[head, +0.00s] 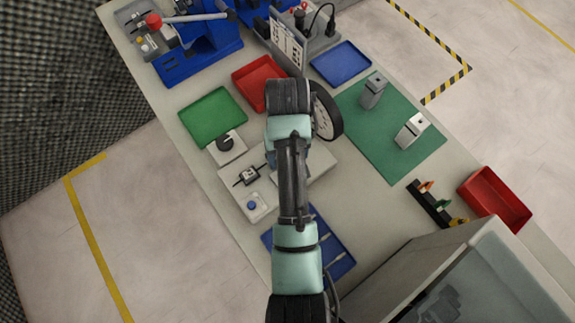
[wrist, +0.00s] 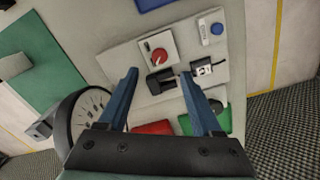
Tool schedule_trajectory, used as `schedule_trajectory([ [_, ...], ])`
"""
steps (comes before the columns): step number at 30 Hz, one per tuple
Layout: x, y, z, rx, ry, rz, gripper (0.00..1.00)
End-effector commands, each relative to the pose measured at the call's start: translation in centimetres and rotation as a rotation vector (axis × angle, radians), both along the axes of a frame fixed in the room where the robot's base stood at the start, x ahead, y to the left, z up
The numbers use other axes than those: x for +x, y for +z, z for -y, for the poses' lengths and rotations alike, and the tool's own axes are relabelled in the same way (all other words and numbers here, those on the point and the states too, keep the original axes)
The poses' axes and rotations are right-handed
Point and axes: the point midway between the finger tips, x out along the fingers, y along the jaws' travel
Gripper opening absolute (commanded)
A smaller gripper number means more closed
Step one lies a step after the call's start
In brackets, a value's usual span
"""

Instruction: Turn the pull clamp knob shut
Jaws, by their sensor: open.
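A red round knob (wrist: 160,55) with a pale mark sits on a light square plate in the wrist view. A black knob (head: 225,142) sits on a white box left of my arm in the head view. No readable label shows which is the pull clamp knob. My gripper (wrist: 159,74) is open, its two blue fingers apart and empty. The fingertips appear just below the red knob in the wrist view, around a black block (wrist: 160,83); contact cannot be told. My arm hides the red knob and my fingers in the head view.
A dark-rimmed dial gauge (head: 326,112) is beside my wrist. A blue button (head: 252,206) and a small black-and-white device (head: 247,175) are nearby. Green (head: 212,117), red (head: 260,83) and blue (head: 341,64) trays lie on the table. Two metal blocks stand on a green mat (head: 385,148).

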Motion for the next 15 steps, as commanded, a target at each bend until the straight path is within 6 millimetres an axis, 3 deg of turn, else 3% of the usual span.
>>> schedule_trajectory([
  [9, -0.1, -6.3, 0.0, 0.000, -0.001, -0.001, 0.67],
  [15, 0.0, -8.2, 0.0, 0.000, -0.001, 0.002, 0.67],
])
